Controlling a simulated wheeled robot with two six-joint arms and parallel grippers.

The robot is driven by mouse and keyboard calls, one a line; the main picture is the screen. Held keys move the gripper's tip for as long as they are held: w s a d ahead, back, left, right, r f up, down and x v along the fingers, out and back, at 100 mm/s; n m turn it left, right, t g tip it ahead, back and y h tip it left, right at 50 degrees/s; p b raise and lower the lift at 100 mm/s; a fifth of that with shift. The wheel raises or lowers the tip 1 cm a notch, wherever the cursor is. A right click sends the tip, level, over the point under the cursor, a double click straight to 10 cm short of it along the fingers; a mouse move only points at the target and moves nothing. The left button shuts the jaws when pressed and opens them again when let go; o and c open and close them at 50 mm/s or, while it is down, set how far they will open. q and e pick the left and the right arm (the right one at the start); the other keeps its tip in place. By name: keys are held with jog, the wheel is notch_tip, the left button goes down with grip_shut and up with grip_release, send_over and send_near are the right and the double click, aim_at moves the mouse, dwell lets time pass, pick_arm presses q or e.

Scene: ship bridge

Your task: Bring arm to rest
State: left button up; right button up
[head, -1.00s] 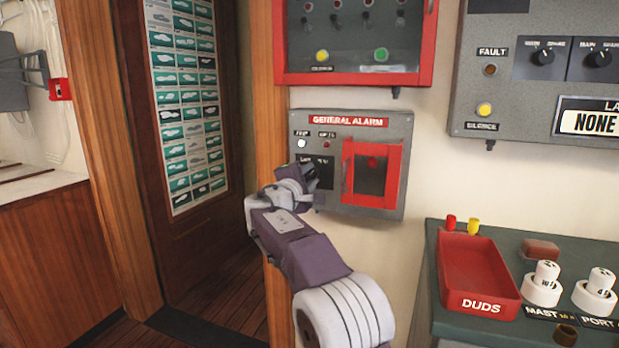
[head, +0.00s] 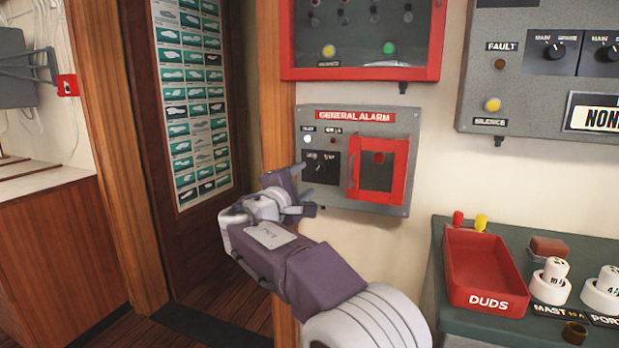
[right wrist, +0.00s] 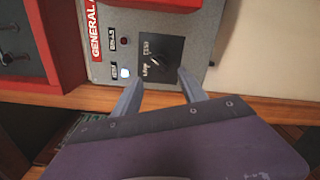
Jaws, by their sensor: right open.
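My right gripper (head: 305,190) is in front of the grey general alarm panel (head: 409,124), at the panel's lower left. In the right wrist view its two fingers (right wrist: 160,95) are spread apart with nothing between them. Beyond the fingertips is the panel's black rotary switch (right wrist: 155,62), which also shows in the head view (head: 321,168). A small gap seems to lie between the fingertips and the switch. A lit white lamp (head: 308,139) and a dark red lamp sit above the switch. My left gripper is in neither view.
A red-framed cover (head: 400,170) is on the panel's right side. A red-framed cabinet (head: 362,73) hangs above. A wooden door post (head: 277,100) stands close left of my right arm. A red DUDS tray (head: 500,262) sits on the green console at lower right.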

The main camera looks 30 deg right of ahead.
jog(key=shift+s+a, duration=0.2)
dwell(0.3)
jog(key=s+d+f+m+g+y, duration=0.1)
jog(key=s+f+g+y, duration=0.3)
jog(key=f, duration=0.7)
jog(key=s+d+f+m+g+y, duration=0.15)
jog(key=s+f, duration=0.45)
jog(key=f, duration=0.6)
jog(key=s+a+f+m+g+y, duration=0.3)
jog(key=s+a+f+m+y, duration=0.15)
jog(key=s+a+f, duration=0.45)
jog(key=s+a+f+m+g+y, duration=0.35)
jog(key=s+a+f+m, duration=0.2)
jog(key=s+f, duration=0.5)
notch_tip(320, 180, up, 31)
jog(key=w+a+t+p, duration=0.1)
jog(key=w+p, duration=0.1)
jog(key=p, duration=2.9)
jog(key=shift+w, duration=0.15)
